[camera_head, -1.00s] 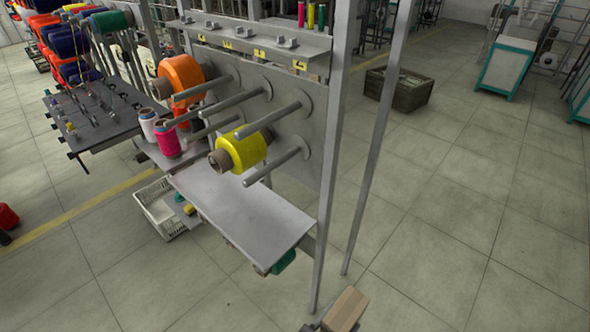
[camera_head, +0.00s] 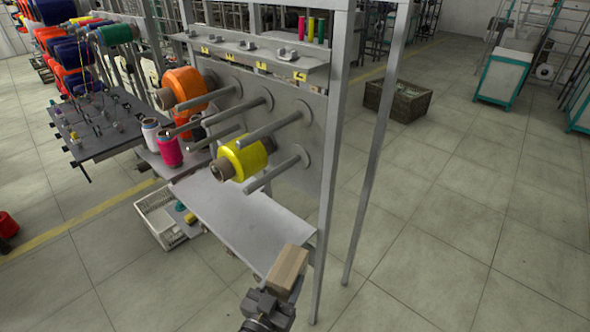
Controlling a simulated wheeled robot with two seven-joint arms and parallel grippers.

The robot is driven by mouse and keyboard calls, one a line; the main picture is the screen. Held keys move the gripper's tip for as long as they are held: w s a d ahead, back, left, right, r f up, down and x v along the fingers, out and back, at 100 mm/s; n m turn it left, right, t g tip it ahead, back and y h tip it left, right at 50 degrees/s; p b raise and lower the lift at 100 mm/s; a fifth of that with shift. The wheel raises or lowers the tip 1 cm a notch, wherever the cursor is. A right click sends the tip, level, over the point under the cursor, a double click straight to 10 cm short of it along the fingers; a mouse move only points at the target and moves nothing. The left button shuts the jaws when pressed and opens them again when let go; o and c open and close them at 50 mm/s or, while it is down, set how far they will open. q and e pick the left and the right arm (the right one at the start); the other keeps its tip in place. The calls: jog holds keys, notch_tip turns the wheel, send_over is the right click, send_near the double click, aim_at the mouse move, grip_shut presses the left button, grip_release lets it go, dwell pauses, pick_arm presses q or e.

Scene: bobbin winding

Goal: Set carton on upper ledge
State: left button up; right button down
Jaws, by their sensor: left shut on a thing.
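The carton (camera_head: 287,271) is a small tan box at the bottom centre of the head view. My left gripper (camera_head: 274,294) is shut on it and holds it tilted, in front of the right end of the lower shelf (camera_head: 225,222). I cannot tell whether the carton touches the shelf. The upper ledge (camera_head: 255,54) is the narrow grey shelf near the top of the rack, with yellow labels and small metal fittings along it. My right gripper does not show.
Several metal pegs stick out from the rack's panel (camera_head: 312,97), with a yellow bobbin (camera_head: 243,160) and an orange bobbin (camera_head: 184,90). Pink (camera_head: 168,149) and white spools stand at the shelf's left end. A grey post (camera_head: 329,200) rises at the right. Open floor lies beyond.

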pick_arm(q)
jog(key=w+a+r+n+y, duration=0.1)
jog(key=a+r+n+y, duration=0.1)
jog(key=a+r, duration=0.5)
jog(key=w+a+r+n+t+y, duration=0.1)
jog(key=a+r+y, duration=0.4)
jog(key=a, duration=0.7)
notch_tip(320, 180, up, 2)
jog(key=shift+w+a+r+n+t, duration=0.2)
jog(key=shift+w+a+n+t, duration=0.15)
jog(key=shift+w+n, duration=0.45)
jog(key=shift+s, duration=0.15)
